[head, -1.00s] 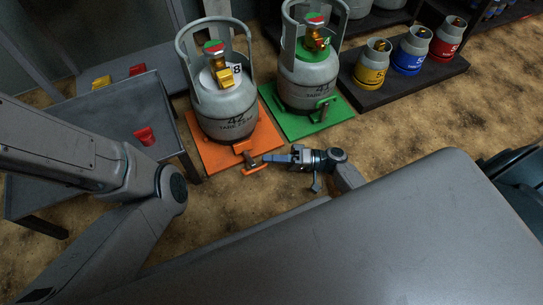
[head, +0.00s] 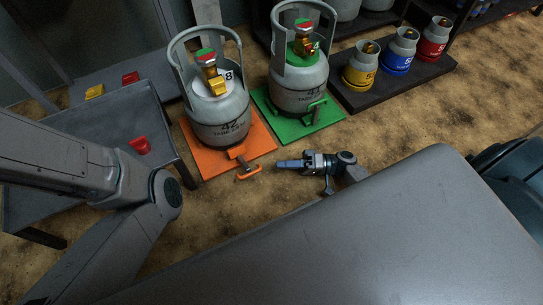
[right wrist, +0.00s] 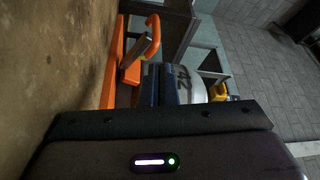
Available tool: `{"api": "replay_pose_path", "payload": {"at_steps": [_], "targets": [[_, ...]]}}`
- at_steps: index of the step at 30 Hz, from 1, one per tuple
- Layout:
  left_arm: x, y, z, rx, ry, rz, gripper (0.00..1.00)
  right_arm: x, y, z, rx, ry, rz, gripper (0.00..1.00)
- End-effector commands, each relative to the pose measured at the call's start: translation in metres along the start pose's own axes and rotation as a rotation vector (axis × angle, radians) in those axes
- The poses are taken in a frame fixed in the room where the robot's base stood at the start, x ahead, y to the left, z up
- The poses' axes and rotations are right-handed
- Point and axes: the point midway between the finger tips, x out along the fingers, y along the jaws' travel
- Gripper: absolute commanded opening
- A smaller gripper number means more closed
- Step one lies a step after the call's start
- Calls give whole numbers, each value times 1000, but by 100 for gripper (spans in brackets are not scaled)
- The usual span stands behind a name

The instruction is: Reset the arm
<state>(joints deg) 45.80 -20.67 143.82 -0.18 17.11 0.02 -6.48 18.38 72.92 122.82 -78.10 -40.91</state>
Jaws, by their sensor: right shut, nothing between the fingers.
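My right gripper (head: 283,164) is shut and empty in the head view, low over the floor. Its tip points left, a short gap to the right of the orange handle (head: 249,172) of the orange scale (head: 199,158). A grey gas cylinder (head: 218,112) marked 42 stands upright on that scale. In the right wrist view the shut fingers (right wrist: 158,84) show in front of the cylinder, with the orange handle (right wrist: 151,38) just above and left of them. My left arm comes in from the left in the head view; its gripper is out of view.
A second grey cylinder (head: 299,80) stands on a green scale (head: 315,125). Yellow (head: 361,66), blue (head: 400,51) and red (head: 434,40) small cylinders stand on a dark platform at right. A grey table (head: 113,125) with red and yellow pieces is at left.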

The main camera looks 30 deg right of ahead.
Motion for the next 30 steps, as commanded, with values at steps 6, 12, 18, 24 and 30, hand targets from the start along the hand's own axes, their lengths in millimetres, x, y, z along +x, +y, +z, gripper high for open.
{"api": "replay_pose_path", "payload": {"at_steps": [6, 12, 18, 24, 30], "targets": [[6, 2, 3, 1, 1, 0, 79, -19, -2, -2, -2, 3, -3, 0], [6, 2, 3, 1, 1, 0, 79, -19, -2, -3, -5, 5, -5, 0], [6, 2, 3, 1, 2, 0, 79, -18, -2, -4, -6, 5, -6, 0], [6, 2, 5, 4, -5, 2, 79, -15, -4, -5, -10, 4, 3, 0], [4, 0, 19, 42, -43, 25, 79, 19, -17, -24, -78, 12, 170, 0]]}}
